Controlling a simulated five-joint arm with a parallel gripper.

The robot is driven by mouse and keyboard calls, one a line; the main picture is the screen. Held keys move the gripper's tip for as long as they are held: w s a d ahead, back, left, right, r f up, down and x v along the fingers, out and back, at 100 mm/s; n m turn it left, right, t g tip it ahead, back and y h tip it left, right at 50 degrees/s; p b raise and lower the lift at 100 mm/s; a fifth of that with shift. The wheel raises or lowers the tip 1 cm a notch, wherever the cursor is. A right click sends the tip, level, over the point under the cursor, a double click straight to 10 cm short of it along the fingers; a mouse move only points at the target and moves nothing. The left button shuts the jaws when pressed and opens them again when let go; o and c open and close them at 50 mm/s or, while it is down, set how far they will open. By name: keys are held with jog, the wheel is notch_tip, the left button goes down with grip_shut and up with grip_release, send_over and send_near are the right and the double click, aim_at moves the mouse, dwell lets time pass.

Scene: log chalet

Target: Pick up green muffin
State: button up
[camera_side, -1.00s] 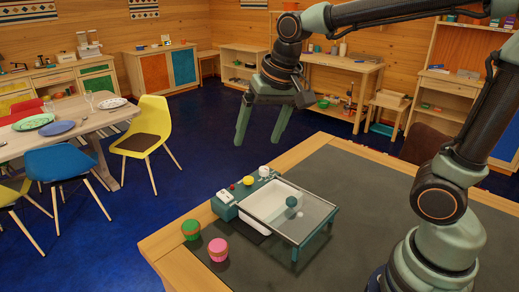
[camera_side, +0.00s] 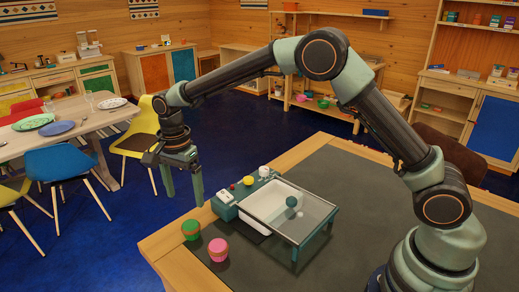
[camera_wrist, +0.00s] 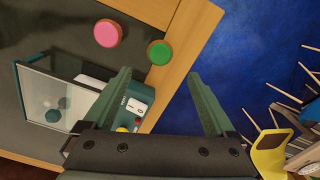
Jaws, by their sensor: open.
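My gripper (camera_side: 184,200) is open and empty, pointing down, above the green muffin in the side view. Both fingers of my gripper (camera_wrist: 158,83) show apart in the wrist view.
The dark table top (camera_side: 380,215) is clear elsewhere. Blue floor (camera_side: 120,230) lies beyond the table edge.

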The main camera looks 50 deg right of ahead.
aim_at(190, 223)
notch_tip(190, 223, down, 11)
jog(key=shift+f, duration=0.1)
dwell(0.5)
jog(key=shift+c, duration=0.3)
jog(key=c, duration=1.3)
